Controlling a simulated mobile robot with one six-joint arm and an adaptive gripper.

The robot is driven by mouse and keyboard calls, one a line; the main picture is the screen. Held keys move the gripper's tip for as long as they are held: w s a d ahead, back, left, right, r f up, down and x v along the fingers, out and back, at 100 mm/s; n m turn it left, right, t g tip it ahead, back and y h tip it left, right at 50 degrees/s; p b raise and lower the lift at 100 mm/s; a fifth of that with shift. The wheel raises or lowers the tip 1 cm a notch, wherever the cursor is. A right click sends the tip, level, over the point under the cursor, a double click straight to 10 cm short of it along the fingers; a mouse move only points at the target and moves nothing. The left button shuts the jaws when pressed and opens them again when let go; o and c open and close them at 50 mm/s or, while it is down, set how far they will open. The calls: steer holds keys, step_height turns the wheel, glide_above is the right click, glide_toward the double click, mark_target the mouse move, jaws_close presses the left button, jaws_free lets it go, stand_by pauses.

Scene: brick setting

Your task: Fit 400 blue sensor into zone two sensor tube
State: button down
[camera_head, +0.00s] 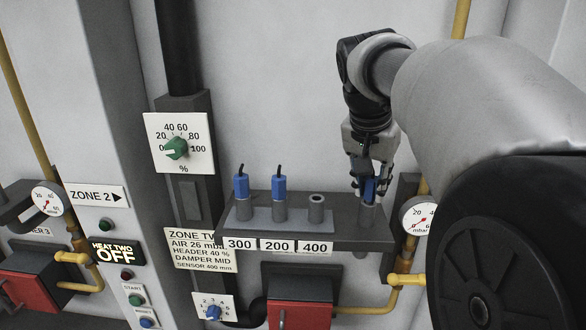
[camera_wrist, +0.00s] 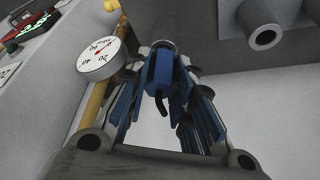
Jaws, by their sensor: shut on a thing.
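My gripper (camera_head: 368,182) is shut on a blue sensor (camera_head: 369,190), held upright at the grey sensor tube (camera_head: 369,214) on the right end of the shelf. The wrist view shows the blue sensor (camera_wrist: 160,73) between the finger pads, its black cable end towards the camera. Its far end meets the round grey tube (camera_wrist: 162,45); I cannot tell how deep it sits. The 400 holder (camera_head: 316,209) is empty. Blue sensors stand in the 300 holder (camera_head: 241,193) and the 200 holder (camera_head: 279,193).
A pressure gauge (camera_head: 419,216) and yellow pipe (camera_head: 424,187) are close right of the tube. A red burner box (camera_head: 301,309) is below the dark shelf (camera_head: 342,233).

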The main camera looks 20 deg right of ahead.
steer(key=shift+f, duration=0.45)
steer(key=c, duration=1.3)
jaws_free()
steer(key=shift+o, duration=0.3)
steer(key=o, duration=0.3)
steer(key=shift+r, duration=0.1)
step_height(320, 180, up, 6)
steer(key=p, duration=0.5)
